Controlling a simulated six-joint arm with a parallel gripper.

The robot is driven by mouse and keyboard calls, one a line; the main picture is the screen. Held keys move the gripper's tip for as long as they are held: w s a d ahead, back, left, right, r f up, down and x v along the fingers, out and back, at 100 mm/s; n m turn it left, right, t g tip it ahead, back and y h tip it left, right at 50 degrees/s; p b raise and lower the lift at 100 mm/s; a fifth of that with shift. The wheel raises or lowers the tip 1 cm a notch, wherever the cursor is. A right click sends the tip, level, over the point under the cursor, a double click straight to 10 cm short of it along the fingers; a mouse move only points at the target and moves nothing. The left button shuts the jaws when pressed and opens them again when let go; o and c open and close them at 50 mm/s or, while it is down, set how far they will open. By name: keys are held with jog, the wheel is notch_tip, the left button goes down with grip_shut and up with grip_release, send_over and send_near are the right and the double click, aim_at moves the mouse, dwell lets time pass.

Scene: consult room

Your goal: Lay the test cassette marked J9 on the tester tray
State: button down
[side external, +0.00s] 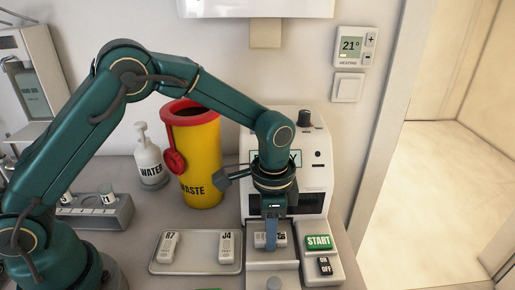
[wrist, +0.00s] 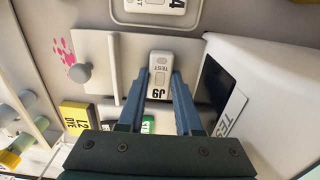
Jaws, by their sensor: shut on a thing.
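My gripper (side external: 271,243) is shut on the white test cassette marked J9 (side external: 281,239), in front of the tester (side external: 313,178). In the wrist view the cassette (wrist: 160,73) sits between the two fingertips (wrist: 156,78), its J9 label facing the camera. The pale tester tray (wrist: 98,50) with its round knob (wrist: 77,73) is below and beside the cassette. In the side view the tray (side external: 254,272) juts out at the front of the tester. I cannot tell whether the cassette touches the tray. My fingers hide part of the cassette in the side view.
A grey holder tray (side external: 195,266) left of the tester bears cassettes R7 (side external: 168,246) and J4 (side external: 226,246). A yellow waste bin (side external: 195,150) and a water bottle (side external: 149,160) stand behind.

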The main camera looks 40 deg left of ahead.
jog(key=shift+f, duration=0.1)
jog(key=c, duration=0.6)
grip_release()
notch_tip(320, 180, up, 12)
jog(key=s+a+r+n+t, duration=0.3)
jog(key=s+a+r+n, duration=0.2)
jog(key=s+a+r, duration=0.15)
jog(key=s+a+f+n+t, duration=0.2)
jog(key=s+a+f+n, duration=0.1)
jog(key=s, duration=0.5)
jog(key=shift+s+a+f+n+t, duration=0.3)
jog(key=shift+f+n, duration=0.2)
jog(key=shift+f, duration=0.1)
